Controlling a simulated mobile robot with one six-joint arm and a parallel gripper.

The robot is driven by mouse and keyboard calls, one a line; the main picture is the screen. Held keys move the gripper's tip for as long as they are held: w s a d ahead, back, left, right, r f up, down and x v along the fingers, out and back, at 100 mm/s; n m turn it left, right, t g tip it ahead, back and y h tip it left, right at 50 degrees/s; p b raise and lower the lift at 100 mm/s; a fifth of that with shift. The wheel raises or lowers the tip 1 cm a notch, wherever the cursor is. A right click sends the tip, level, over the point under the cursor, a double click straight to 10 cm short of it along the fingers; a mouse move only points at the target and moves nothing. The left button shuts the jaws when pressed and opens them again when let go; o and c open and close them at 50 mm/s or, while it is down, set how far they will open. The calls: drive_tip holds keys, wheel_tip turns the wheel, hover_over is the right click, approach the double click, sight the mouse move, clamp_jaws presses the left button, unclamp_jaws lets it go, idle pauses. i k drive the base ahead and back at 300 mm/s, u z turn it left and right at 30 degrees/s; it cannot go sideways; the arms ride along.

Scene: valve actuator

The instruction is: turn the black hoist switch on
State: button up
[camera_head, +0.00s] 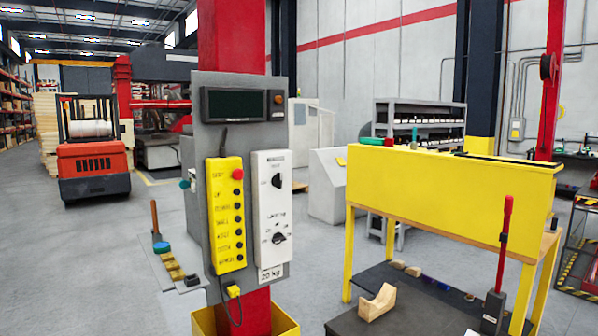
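A white control box (270,209) is mounted on a grey panel (241,146) on a red column. It carries two black rotary knobs. The upper knob (277,181) stands nearly upright beneath small lettering. The lower knob (278,238) lies closer to sideways, with small marks around it. The lettering is too small to tell for sure which one is the hoist switch. A "20 kg" label sits at the foot of the box. My gripper is not in view.
A yellow pendant (225,214) with a red button and several black buttons hangs just left of the white box. A dark display (235,104) is above. A yellow bench (440,190) and a red-handled lever (503,240) stand at right. Grey floor is open at left.

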sight(277, 181)
drive_tip(key=u, duration=0.05)
drive_tip(key=i, duration=1.4)
drive_tip(key=u, duration=0.15)
